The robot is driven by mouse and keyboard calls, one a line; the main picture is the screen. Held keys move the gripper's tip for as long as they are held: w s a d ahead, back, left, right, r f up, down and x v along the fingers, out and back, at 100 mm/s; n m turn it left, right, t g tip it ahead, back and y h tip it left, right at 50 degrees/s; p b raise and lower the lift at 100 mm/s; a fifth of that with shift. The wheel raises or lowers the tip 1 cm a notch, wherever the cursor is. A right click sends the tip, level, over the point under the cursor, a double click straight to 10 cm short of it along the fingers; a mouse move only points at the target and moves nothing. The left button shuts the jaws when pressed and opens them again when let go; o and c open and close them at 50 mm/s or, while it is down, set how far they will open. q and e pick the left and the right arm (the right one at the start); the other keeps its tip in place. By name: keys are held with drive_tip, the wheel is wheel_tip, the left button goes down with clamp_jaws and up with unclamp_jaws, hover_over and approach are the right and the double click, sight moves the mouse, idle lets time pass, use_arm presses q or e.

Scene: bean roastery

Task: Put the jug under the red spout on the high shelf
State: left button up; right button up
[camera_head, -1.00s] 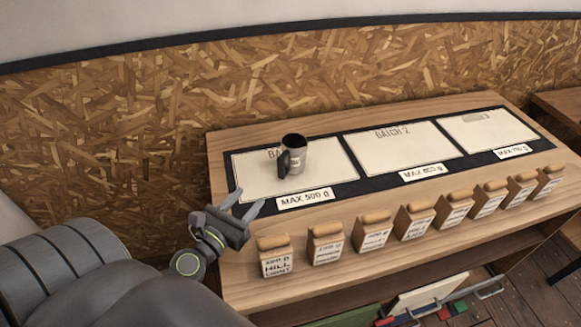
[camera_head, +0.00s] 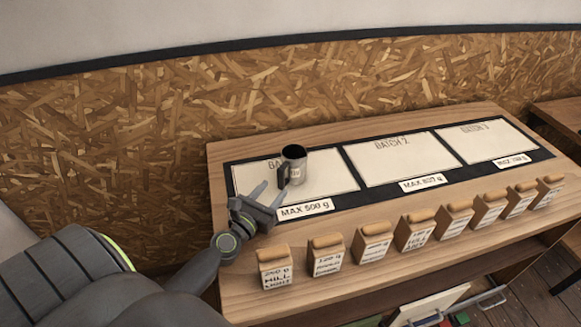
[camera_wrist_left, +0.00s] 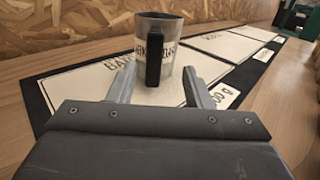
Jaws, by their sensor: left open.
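The jug (camera_head: 294,168) is a grey metal cup with a dark inside and a black handle. It stands upright on the first white batch panel, marked MAX 500 g. My left gripper (camera_head: 271,190) is open, just in front of the jug, with its fingers pointing at it. In the left wrist view the jug (camera_wrist_left: 170,40) stands between and beyond the open fingers (camera_wrist_left: 158,85), its black handle facing me. I cannot tell if a fingertip touches it. My right gripper, the red spout and the high shelf are not in view.
The wooden table (camera_head: 225,160) carries a dark mat (camera_head: 350,186) with white panels. A row of several labelled blocks, such as the front left one (camera_head: 275,270), lines the near edge. An OSB wall (camera_head: 130,130) stands behind. Panels two (camera_head: 400,160) and three are clear.

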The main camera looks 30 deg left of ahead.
sight(280, 179)
use_arm(q)
drive_tip(key=shift+w+a+f, duration=0.1)
drive_tip(key=shift+w+a, duration=0.1)
drive_tip(key=shift+w, duration=0.9)
drive_tip(key=shift+w+a+f, duration=0.1)
drive_tip(key=shift+w+a, duration=0.15)
drive_tip(key=shift+w, duration=0.85)
drive_tip(key=shift+w+a, duration=0.2)
drive_tip(key=shift+w, duration=0.9)
drive_tip(key=shift+s, duration=0.1)
drive_tip(key=shift+c, duration=0.3)
clamp_jaws()
